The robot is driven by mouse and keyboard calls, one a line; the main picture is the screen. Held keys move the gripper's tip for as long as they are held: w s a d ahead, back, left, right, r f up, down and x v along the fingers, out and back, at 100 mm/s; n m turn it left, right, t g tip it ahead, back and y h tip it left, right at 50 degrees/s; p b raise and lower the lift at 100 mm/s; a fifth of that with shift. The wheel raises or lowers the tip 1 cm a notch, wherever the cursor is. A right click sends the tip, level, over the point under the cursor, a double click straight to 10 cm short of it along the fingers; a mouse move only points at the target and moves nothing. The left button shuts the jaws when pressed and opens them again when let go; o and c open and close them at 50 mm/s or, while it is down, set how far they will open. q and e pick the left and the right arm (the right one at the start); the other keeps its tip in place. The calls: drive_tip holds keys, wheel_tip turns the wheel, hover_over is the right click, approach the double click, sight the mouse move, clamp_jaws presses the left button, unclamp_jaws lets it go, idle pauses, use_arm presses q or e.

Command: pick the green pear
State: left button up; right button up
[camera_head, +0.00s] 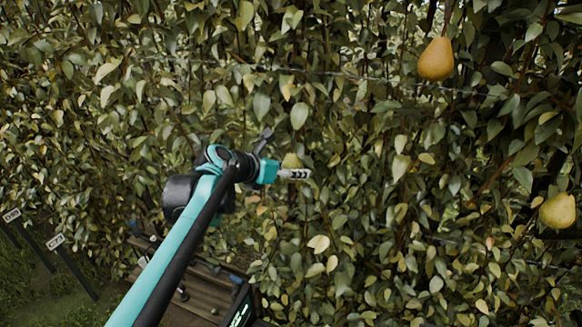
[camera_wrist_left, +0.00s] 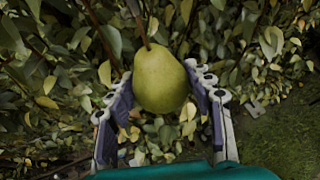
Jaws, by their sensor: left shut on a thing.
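A green pear (camera_wrist_left: 160,82) hangs by its stem in the middle of the left wrist view, between the two fingers of my left gripper (camera_wrist_left: 163,95). The fingers press on it from both sides and are shut on it. In the head view my left gripper (camera_head: 294,174) reaches into the foliage, and only a small part of the green pear (camera_head: 292,160) shows behind it. My right gripper is in neither view.
Two yellow-orange pears hang on the right of the head view, one high (camera_head: 436,60) and one lower (camera_head: 558,211). Dense leaves and thin wires fill the hedge. Signposts (camera_head: 56,242) stand at the lower left, near a wooden crate (camera_head: 205,290).

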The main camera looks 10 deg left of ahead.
use_arm(q)
drive_tip(key=shift+s+r+g+p, duration=0.15)
drive_tip(key=shift+s+g+p, duration=0.15)
drive_tip(key=shift+p, duration=0.25)
drive_tip(key=shift+s+n+g, duration=0.2)
drive_tip(key=shift+n+g, duration=0.1)
drive_tip(key=shift+n, duration=0.1)
drive_tip(key=shift+d, duration=0.1)
drive_tip(key=shift+s+r+g+p, duration=0.2)
drive_tip(key=shift+g+p, duration=0.2)
drive_tip(key=shift+p, duration=0.25)
drive_tip(key=shift+s+f+n+g, duration=0.1)
drive_tip(key=shift+s+n+g, duration=0.2)
drive_tip(key=shift+g, duration=0.1)
